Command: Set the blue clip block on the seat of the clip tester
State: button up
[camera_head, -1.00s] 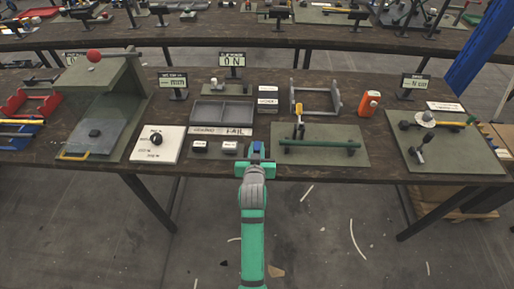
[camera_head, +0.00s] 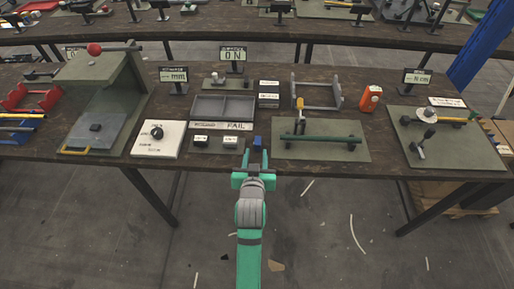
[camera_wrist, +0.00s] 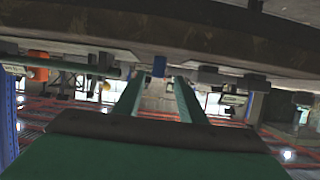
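The blue clip block (camera_head: 257,142) stands at the front edge of the table, right of two small labelled blocks. My gripper (camera_head: 256,156) is in front of that edge with its two green fingers apart and nothing between them. The block is just beyond the fingertips. In the wrist view the blue clip block (camera_wrist: 159,66) shows ahead, between the lines of the open fingers (camera_wrist: 157,82). A small fixture on a green plate (camera_head: 228,84), below the "0 N" display (camera_head: 232,56), appears to be the clip tester; its seat is too small to make out.
A green plate with a bar and yellow-handled lever (camera_head: 320,150) is close on the right. A white dial board (camera_head: 158,140) and large press (camera_head: 105,95) stand left.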

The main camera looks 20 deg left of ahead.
jog(key=s+d+f+m+h, duration=0.1)
jog(key=s+d+f, duration=0.1)
jog(key=s+d, duration=0.5)
jog(key=s+d+f+m+t+h, duration=0.1)
jog(key=s+d+f, duration=0.1)
jog(key=s, duration=0.9)
jog(key=s+d+f+m+h, duration=0.1)
jog(key=s+d+f, duration=0.1)
jog(key=s+d, duration=0.5)
jog(key=v, duration=1.2)
jog(key=shift+d+t+h, duration=0.35)
jog(key=shift+t+h, duration=0.05)
jog(key=o, duration=0.5)
jog(key=shift+s+d+r, duration=0.1)
jog(key=shift+s+d, duration=0.05)
jog(key=shift+s, duration=0.3)
jog(key=shift+c, duration=0.2)
jog(key=c, duration=0.6)
jog(key=shift+w, duration=0.1)
